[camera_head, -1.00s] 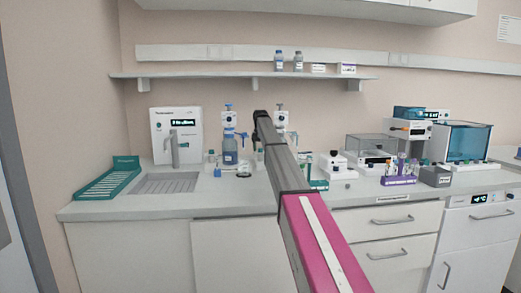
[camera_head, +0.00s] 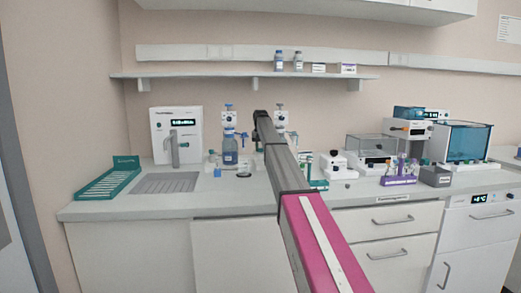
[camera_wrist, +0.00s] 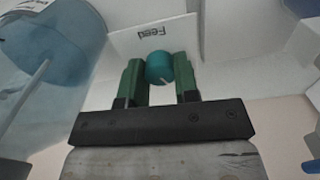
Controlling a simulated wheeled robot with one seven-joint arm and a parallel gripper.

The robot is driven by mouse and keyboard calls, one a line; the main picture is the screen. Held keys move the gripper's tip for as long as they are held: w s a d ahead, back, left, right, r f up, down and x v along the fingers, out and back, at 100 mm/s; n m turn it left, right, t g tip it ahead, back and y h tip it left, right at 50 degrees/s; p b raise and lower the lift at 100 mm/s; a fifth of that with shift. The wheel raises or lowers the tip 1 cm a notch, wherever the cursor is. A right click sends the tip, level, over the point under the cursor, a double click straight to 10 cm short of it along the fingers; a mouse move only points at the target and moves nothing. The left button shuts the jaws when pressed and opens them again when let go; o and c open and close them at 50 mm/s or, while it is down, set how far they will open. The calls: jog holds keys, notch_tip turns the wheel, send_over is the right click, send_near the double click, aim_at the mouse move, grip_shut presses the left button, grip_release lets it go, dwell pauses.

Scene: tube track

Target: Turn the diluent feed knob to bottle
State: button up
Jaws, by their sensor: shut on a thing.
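In the wrist view, a round teal knob (camera_wrist: 159,67) with a pale pointer line sits below a white plate marked "Feed" (camera_wrist: 152,33), which shows upside down. My gripper (camera_wrist: 160,80) has its two green fingers on either side of the knob, shut on it. The pointer line slants toward the lower right of the knob in this view. In the head view my arm hides the gripper and the knob. Two bottle-top dispensers stand there, one on a blue bottle (camera_head: 230,151), the other mostly behind my arm.
A large blue translucent vessel (camera_wrist: 45,50) is close on the left in the wrist view. In the head view a sink (camera_head: 165,183) and teal rack (camera_head: 110,181) are at left. A purple tube rack (camera_head: 399,181) and instruments stand at right.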

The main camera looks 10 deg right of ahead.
jog(key=shift+n, duration=1.8)
jog(key=o, duration=0.9)
notch_tip(320, 180, up, 11)
jog(key=shift+f, duration=0.1)
